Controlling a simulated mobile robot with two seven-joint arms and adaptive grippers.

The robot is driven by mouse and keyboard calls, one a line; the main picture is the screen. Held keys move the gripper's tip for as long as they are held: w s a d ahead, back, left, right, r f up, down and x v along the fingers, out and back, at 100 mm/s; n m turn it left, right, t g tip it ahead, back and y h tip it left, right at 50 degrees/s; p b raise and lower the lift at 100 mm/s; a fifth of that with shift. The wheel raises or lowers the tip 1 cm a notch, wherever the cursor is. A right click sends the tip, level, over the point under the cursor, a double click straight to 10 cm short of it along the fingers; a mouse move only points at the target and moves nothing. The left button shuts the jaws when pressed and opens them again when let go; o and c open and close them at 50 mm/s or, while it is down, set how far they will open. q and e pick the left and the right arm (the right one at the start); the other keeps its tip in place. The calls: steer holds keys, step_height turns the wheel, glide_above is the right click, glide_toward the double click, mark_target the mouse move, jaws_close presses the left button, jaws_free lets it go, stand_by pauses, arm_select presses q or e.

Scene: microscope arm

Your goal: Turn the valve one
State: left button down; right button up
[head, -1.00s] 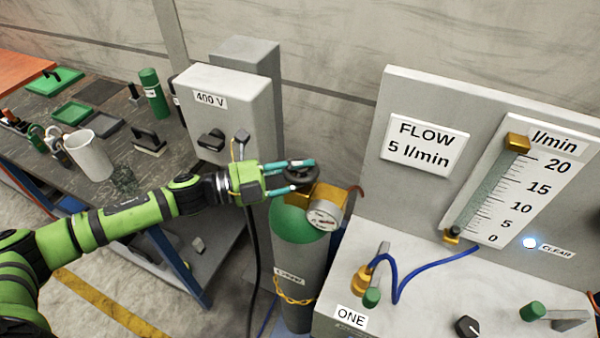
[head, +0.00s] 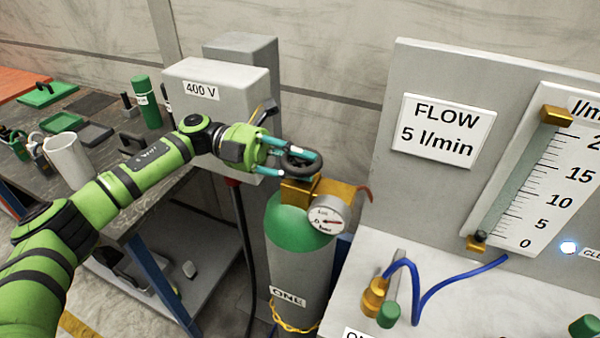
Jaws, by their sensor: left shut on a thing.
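A gas cylinder (head: 297,262) with a green shoulder and a label reading ONE stands in the middle of the head view. A brass valve body (head: 298,190) sits on its top, with a dark round handwheel (head: 301,160) above and a round gauge (head: 325,219) at the right. My left gripper (head: 300,159) is shut on the handwheel, its teal fingers on either side of it. The wheel's far side is partly hidden by the fingers. My right gripper is not in view.
A flow board (head: 440,70) reading FLOW 5 l/min stands at the right, with a scale (head: 540,185) and a blue hose (head: 455,280). A grey 400 V box (head: 215,75) stands behind my left arm. A bench (head: 110,165) with a white cup (head: 68,158) is at the left.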

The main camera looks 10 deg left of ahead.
arm_select(q)
steer(key=shift+s+f, duration=0.1)
steer(key=shift+s, duration=0.05)
steer(key=shift+d, duration=0.1)
steer(key=c, duration=1)
jaws_free()
steer(key=shift+c, duration=0.2)
